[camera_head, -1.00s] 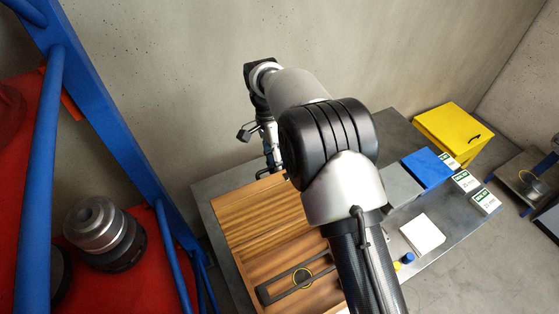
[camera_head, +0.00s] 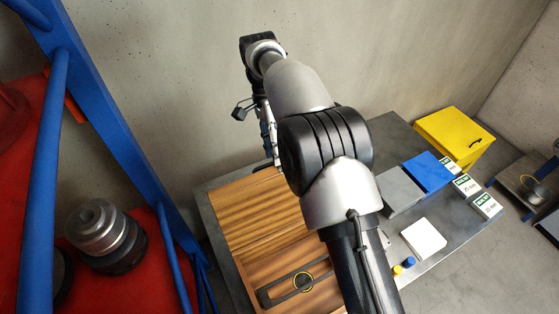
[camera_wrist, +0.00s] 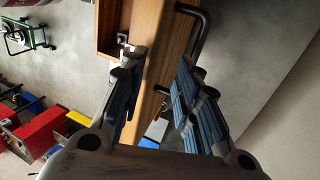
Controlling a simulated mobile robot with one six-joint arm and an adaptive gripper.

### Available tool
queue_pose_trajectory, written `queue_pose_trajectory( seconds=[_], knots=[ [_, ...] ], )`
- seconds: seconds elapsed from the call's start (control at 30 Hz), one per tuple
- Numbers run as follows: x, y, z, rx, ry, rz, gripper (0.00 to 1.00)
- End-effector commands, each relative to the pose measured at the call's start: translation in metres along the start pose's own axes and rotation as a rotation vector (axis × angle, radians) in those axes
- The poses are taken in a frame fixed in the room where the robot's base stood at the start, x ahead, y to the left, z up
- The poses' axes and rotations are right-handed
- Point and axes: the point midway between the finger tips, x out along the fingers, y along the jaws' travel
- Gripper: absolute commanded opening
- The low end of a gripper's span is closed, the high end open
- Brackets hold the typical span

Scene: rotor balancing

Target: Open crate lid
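The wooden crate (camera_head: 262,268) stands on the grey table, partly hidden by my arm. A striped wooden panel, seemingly its lid (camera_head: 255,212), lies toward the wall. In front of it an open compartment holds a dark frame-like piece (camera_head: 288,288) with a yellow ring. In the wrist view, a wooden board (camera_wrist: 158,40) with a black bar handle (camera_wrist: 202,35) passes between the fingers of my gripper (camera_wrist: 158,72). The gripper is open, its fingers spread on either side, with the handle nearer the right finger. I cannot tell whether either finger touches. In the head view, the gripper is mostly hidden behind my arm.
On the table's right are a grey block (camera_head: 400,192), a blue block (camera_head: 428,170), a white square (camera_head: 423,238), labelled boxes (camera_head: 487,205) and a yellow box (camera_head: 455,138). A blue-framed red rack (camera_head: 125,150) holding metal discs (camera_head: 100,228) stands left. The concrete wall is close behind.

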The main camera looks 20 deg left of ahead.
Motion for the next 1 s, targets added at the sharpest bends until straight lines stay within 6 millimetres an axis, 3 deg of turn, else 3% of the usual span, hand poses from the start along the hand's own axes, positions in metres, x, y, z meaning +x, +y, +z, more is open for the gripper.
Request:
queue_pose_trajectory(
  seconds=[0.2, 0.47, 0.67, 0.77, 1.0],
  knots=[
    [-0.014, 0.0, 0.0, 0.0, 0.0, 0.001, 0.3],
    [-0.015, 0.0, 0.0, 0.0, 0.0, 0.003, 0.3],
    [-0.018, -0.002, -0.001, -0.054, -0.001, -0.021, 0.18],
    [-0.023, -0.005, -0.004, -0.184, 0.001, -0.069, 0.12],
    [-0.044, -0.016, -0.013, -0.69, 0.077, -0.249, 0.0]
  ],
)
